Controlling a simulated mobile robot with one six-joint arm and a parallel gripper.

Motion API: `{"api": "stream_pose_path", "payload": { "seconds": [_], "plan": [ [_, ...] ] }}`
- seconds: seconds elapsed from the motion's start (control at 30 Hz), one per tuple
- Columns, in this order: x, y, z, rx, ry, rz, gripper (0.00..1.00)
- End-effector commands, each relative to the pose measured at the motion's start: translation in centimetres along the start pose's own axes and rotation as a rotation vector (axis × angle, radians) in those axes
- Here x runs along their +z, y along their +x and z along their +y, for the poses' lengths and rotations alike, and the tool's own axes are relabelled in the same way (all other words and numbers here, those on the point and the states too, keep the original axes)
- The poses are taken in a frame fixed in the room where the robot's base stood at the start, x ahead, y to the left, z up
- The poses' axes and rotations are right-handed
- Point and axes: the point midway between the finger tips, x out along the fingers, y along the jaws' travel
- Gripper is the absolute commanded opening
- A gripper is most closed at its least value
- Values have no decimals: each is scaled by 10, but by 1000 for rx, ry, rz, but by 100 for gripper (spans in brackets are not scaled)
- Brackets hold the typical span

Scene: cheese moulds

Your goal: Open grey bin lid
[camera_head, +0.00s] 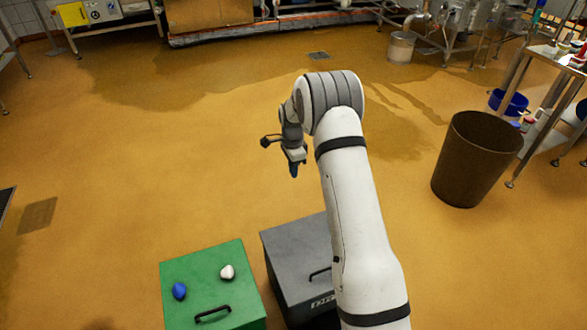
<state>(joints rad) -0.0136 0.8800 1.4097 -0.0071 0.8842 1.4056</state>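The grey bin (290,251) stands on the floor at the bottom middle, with its lid shut. A dark handle on the lid shows in part; my arm covers the lid's right side. My gripper (293,172) hangs in the air above and beyond the bin, pointing down, apart from the lid and its handle. Its fingers are small and dark, and I cannot tell whether they are open or shut. No held object is visible.
A green bin (240,285) with a closed lid stands left of the grey bin; a blue item (179,290) and a white item (227,271) lie on it. A brown barrel (476,158) stands at right near a table. The floor at left is clear.

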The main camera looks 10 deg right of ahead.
Motion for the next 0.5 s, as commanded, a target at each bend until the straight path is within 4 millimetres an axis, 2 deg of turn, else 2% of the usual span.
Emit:
{"api": "stream_pose_path", "payload": {
  "seconds": [0.1, 0.5],
  "plan": [
    [0, 0, 0, 0, 0, 0, 0],
    [-1, 0, 0, 0, 1, 0, 0]
  ]
}}
